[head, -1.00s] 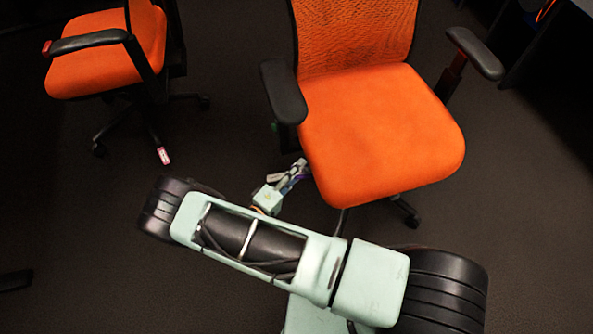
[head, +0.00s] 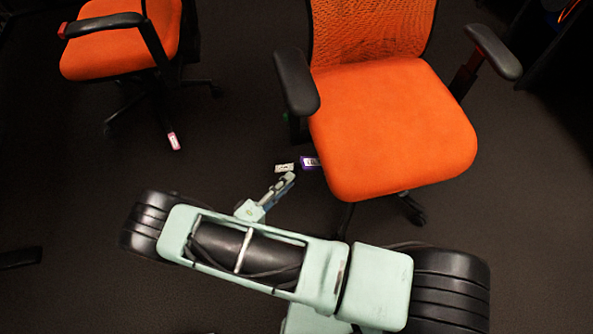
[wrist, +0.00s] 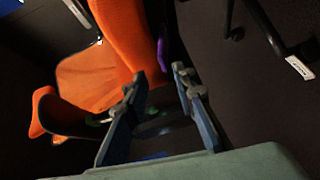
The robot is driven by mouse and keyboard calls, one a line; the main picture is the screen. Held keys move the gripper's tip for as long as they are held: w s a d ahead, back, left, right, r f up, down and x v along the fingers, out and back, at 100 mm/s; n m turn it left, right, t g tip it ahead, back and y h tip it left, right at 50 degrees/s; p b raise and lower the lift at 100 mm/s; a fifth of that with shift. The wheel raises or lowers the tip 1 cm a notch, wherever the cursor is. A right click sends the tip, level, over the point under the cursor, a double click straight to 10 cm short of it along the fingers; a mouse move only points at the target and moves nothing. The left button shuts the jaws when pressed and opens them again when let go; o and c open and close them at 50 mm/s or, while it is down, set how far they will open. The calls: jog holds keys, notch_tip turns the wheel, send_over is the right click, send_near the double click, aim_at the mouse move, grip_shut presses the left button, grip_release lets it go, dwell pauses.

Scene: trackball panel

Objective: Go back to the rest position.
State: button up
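My gripper (head: 289,181) shows in the head view beyond my forearm, to the left of the nearer orange chair's seat. In the wrist view its two fingers (wrist: 158,88) stand apart, with a gap and nothing held between them. The finger tips point towards an orange chair there. My arm is bent across the lower part of the head view, and it hides the floor under it.
The nearer orange chair (head: 390,125) stands close beyond my arm; another orange chair (head: 118,45) is at upper left. A small white item (head: 284,168), a purple item (head: 309,162) and a pinkish item (head: 174,141) show near the chairs. Dark floor lies open at left.

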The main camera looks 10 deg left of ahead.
jog(key=shift+v, duration=1)
